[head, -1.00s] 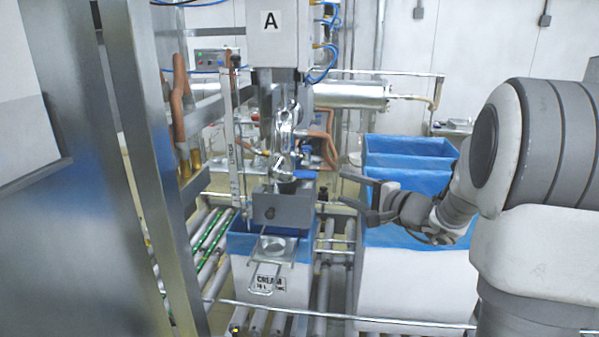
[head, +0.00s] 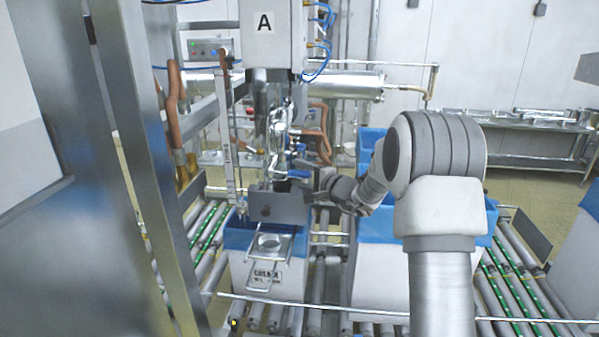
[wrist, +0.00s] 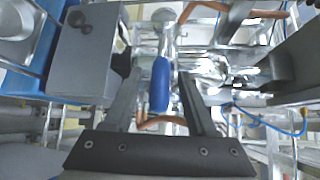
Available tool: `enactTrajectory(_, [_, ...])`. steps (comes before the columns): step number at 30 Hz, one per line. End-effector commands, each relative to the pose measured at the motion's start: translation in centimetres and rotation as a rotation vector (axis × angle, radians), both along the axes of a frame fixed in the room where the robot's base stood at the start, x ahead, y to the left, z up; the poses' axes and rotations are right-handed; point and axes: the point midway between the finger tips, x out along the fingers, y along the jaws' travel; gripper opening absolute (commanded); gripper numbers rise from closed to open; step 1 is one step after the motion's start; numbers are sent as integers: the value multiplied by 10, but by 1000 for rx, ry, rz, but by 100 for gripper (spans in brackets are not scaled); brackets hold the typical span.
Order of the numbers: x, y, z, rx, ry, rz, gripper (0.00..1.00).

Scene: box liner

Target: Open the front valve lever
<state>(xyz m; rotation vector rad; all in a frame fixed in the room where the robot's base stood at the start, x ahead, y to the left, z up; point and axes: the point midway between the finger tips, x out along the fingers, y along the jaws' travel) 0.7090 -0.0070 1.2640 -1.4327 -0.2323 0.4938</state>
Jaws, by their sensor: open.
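The valve lever with a blue handle (head: 297,174) is on the metal filling valve (head: 281,135) under the box marked A. In the wrist view the blue handle (wrist: 160,84) lies between my two dark fingers, with a gap on each side. My gripper (wrist: 158,74) is open and holds nothing. In the head view my gripper (head: 308,190) is at the right of the valve, close to the handle, and its fingertips are hard to make out.
A grey plate (head: 279,207) stands just below the valve; it is close on the left in the wrist view (wrist: 88,55). A white box with a blue liner (head: 236,240) sits beneath on rollers. A larger lined box (head: 372,270) stands to the right.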

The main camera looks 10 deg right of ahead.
Motion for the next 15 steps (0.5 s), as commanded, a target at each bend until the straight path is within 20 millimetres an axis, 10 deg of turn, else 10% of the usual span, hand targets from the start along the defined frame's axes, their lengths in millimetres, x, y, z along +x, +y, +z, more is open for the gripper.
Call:
enactTrajectory(8, [1, 1, 0, 0, 0, 0, 55])
enactTrajectory(15, [1, 0, 0, 0, 0, 0, 12])
